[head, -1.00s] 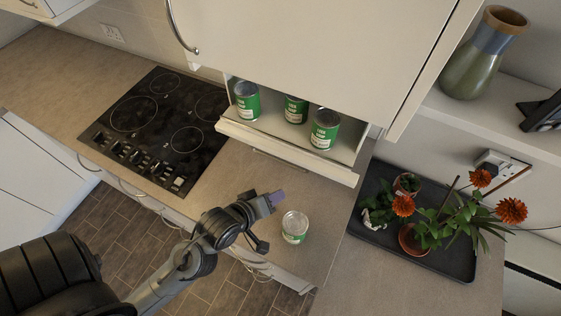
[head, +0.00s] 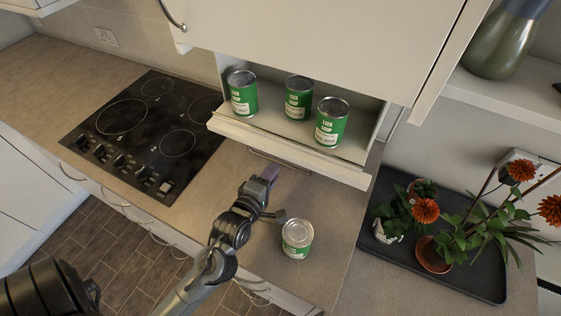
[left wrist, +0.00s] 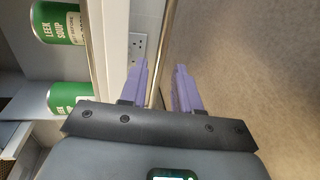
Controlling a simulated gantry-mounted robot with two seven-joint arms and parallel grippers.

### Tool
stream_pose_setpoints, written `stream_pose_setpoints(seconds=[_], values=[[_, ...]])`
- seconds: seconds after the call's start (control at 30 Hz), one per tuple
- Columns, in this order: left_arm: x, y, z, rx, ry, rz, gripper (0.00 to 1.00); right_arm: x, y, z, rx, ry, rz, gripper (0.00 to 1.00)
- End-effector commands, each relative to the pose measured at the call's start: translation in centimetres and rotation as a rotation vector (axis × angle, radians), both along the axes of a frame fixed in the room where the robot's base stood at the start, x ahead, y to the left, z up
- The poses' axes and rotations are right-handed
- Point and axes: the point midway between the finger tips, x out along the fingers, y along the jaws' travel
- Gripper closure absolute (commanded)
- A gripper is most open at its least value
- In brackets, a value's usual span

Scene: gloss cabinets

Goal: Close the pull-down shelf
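The pull-down shelf (head: 290,145) hangs lowered under the wall cabinet, with several green leek soup cans standing on it, one of them the right-hand can (head: 332,122). A thin bar handle (head: 262,158) runs below its front edge. My left gripper (head: 269,174) is just below and in front of this handle. In the left wrist view, the purple fingers (left wrist: 160,88) are apart, and the metal bar (left wrist: 162,55) runs in the gap ahead between them. I cannot tell whether it touches them. Two soup cans (left wrist: 58,22) show at the left there. My right gripper is not in view.
Another soup can (head: 297,238) stands on the counter (head: 330,262), close to the right of my left wrist. A black hob (head: 150,130) is to the left. A dark tray (head: 455,277) with potted flowers is to the right. The cabinet door (head: 320,40) is above.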

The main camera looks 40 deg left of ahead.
Motion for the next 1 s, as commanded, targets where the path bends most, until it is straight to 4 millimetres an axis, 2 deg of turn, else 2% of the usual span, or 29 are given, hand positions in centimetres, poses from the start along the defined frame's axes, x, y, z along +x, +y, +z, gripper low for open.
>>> stream_pose_setpoints(seconds=[0.2, 0.4, 0.8, 0.83, 1.0], values=[[3.3, 0.9, -0.5, 0.002, 0.0, -0.001, 0.68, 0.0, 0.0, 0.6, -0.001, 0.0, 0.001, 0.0], [5.0, 1.4, -1.0, 0.001, 0.0, -0.001, 0.68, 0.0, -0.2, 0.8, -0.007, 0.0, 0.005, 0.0], [5.5, 1.6, -1.2, 0.0, 0.001, -0.001, 0.68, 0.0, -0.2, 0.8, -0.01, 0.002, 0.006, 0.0], [5.5, 1.6, -1.2, 0.0, 0.001, -0.001, 0.7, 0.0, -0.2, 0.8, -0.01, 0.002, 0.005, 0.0], [5.5, 1.6, -1.2, 0.0, 0.001, -0.001, 0.96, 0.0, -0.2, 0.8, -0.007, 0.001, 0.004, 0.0]])
